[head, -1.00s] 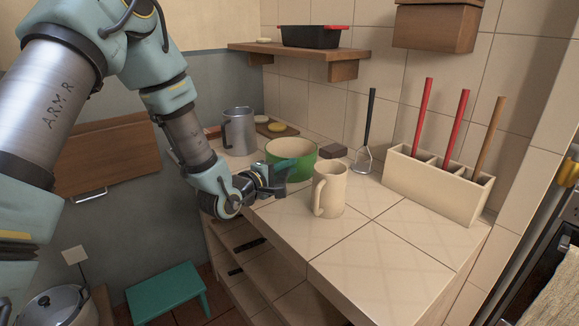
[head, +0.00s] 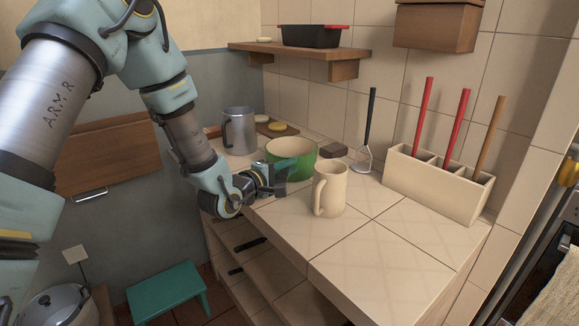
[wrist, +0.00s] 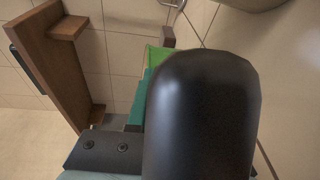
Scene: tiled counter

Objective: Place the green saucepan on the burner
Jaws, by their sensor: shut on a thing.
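The green saucepan (head: 284,166) stands upright on the tiled counter, with a pale inside. Its green side also shows in the wrist view (wrist: 157,57), partly covered. My gripper (head: 277,180) is at its near left side, low over the counter edge. The gripper is shut on the saucepan, seemingly at its handle, which is mostly hidden by the fingers. A large dark rounded shape fills the middle of the wrist view. No burner can be made out in these frames.
A cream mug (head: 330,190) stands close to the right of my gripper. A grey metal mug (head: 239,132) stands behind left. A utensil holder (head: 435,185) and a leaning masher (head: 368,130) are at the wall. The counter's front right is clear. An oven front (head: 540,265) shows at far right.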

